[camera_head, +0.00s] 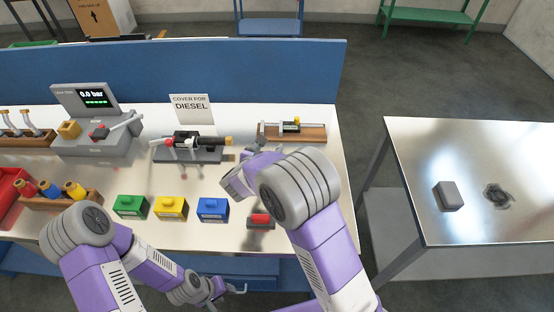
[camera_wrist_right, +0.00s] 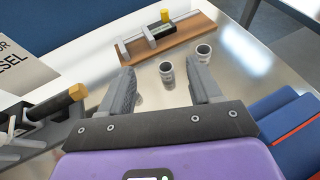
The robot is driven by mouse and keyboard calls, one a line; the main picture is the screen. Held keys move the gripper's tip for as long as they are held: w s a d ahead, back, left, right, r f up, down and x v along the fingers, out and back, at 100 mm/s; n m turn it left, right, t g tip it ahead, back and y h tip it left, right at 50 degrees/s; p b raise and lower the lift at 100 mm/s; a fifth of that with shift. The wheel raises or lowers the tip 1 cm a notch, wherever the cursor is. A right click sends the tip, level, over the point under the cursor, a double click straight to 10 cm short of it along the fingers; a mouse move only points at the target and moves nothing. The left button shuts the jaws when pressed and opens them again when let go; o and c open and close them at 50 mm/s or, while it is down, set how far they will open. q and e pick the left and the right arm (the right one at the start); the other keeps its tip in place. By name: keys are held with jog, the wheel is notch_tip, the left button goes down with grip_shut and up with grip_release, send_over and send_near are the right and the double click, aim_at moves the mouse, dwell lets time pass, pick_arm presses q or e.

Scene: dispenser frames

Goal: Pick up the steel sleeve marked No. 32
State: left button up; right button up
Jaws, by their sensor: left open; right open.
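Two small steel sleeves stand upright on the bench in the right wrist view: a nearer one (camera_wrist_right: 166,72) and one further right (camera_wrist_right: 203,53). Both have dark open tops and marks too small to read, so I cannot tell which is No. 32. My right gripper (camera_wrist_right: 160,66) is open and empty. The nearer sleeve shows between its fingertips, apparently a little beyond them; the other shows just past the right finger. In the head view my right arm hides the sleeves. My left gripper (camera_head: 236,289) is open, low at the bench's front edge.
A wooden-based gauge fixture (camera_wrist_right: 172,41) lies behind the sleeves. A black injector stand (camera_head: 185,152) is left of my right gripper. Yellow (camera_head: 171,208) and blue (camera_head: 212,209) boxes stand near the front. A side table (camera_head: 470,150) is at right.

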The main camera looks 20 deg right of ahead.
notch_tip(320, 180, down, 7)
jog(key=b, duration=0.5)
jog(key=shift+w+f, duration=0.25)
jog(key=shift+f, duration=0.05)
jog(key=x, duration=0.5)
jog(key=r+x, duration=0.1)
jog(key=x, duration=0.1)
jog(key=shift+w+d+f+b, duration=0.1)
jog(key=shift+w+d+b, duration=0.15)
jog(key=shift+d+b, duration=0.15)
pick_arm(q)
notch_tip(320, 180, down, 8)
jog(key=shift+w+r, duration=0.15)
jog(key=shift+w, duration=0.1)
pick_arm(e)
jog(key=c, duration=1.1)
jog(key=shift+c, duration=0.2)
